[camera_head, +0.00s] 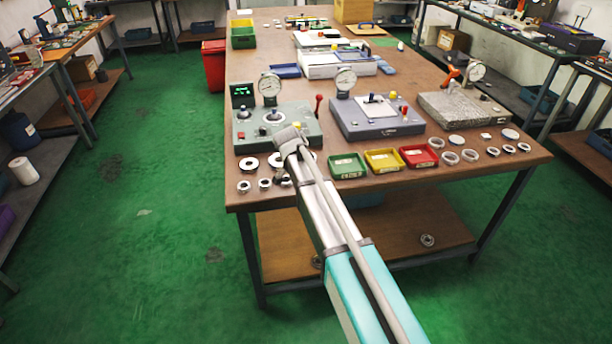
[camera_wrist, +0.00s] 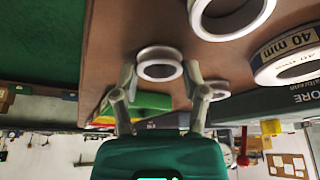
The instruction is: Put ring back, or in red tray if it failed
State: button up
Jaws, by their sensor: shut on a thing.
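In the wrist view my gripper (camera_wrist: 160,72) is shut on a small pale metal ring (camera_wrist: 160,54), which sits between the two fingertips. In the head view the end of my arm hides the fingers and the held ring, at the front edge of the grey-green gauge station (camera_head: 300,138). The red tray (camera_head: 419,157) stands on the bench to the right, beside the yellow tray (camera_head: 384,171) and the green tray (camera_head: 347,174). Loose rings lie left of my arm, such as a larger ring (camera_head: 249,163) and a smaller ring (camera_head: 243,186).
A second gauge station (camera_head: 375,130) and a grey stone block with a dial (camera_head: 465,108) stand behind the trays. Several rings (camera_head: 470,155) lie at the right front.

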jog(key=o, duration=1.3)
jog(key=shift+c, duration=0.2)
jog(key=p+v, duration=0.4)
jog(key=shift+r, duration=0.15)
jog(key=p+v, duration=0.7)
jog(key=shift+r, duration=0.4)
jog(key=shift+s+a, duration=0.1)
jog(key=s+d+n+g+y, duration=0.1)
jog(key=s+d+n, duration=0.3)
jog(key=s+d, duration=0.7)
jog(key=s+d+f+n+g+y, duration=0.1)
jog(key=s+d+n, duration=0.3)
jog(key=s+d, duration=0.7)
jog(key=d+g+y, duration=0.1)
jog(key=d, duration=0.3)
jog(key=shift+d+f+g, duration=0.2)
jog(key=shift+g, duration=0.1)
